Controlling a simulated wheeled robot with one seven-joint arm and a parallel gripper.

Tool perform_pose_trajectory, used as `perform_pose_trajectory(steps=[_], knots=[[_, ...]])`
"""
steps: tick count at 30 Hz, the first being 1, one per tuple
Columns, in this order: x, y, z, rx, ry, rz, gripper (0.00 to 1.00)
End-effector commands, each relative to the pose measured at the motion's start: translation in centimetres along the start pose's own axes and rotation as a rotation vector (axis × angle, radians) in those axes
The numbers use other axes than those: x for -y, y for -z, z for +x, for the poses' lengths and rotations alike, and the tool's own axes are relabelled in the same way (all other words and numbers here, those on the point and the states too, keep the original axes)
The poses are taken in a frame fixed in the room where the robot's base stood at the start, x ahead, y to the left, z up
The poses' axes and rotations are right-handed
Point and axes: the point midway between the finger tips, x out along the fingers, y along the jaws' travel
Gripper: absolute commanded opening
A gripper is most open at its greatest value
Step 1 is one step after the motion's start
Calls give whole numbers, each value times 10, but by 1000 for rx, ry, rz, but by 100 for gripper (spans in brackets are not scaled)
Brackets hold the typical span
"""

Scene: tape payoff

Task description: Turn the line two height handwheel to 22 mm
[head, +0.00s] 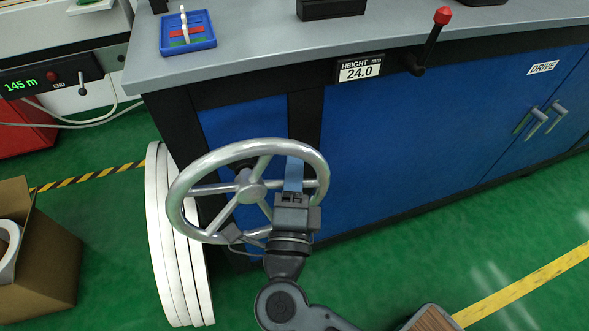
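The grey metal handwheel (178,190) stands in front of the blue cabinet, its spoked rim tilted toward me. The height display (360,70) on the worktop edge above it reads 24.0. My gripper (292,193) is at the lower right part of the wheel, overlapping the rim in the head view. A narrow light-blue strip (293,173) shows just above the gripper, inside the rim. The fingers are small and partly hidden, so I cannot tell whether they close on the rim.
A lever with a red knob (442,16) sticks out right of the display. White discs (160,230) lean by the cabinet left of the wheel. An open cardboard box (45,265) stands at left. Green floor (400,240) is clear at right. A blue tray (188,44) sits on the worktop.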

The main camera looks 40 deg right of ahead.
Motion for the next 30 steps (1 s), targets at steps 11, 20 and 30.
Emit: perform_pose_trajectory(steps=[11,20,30], knots=[[0,0,0,0,0,0,0],[0,0,0,1,0,-2,0],[11,-1,2,21,36,-91,0]])
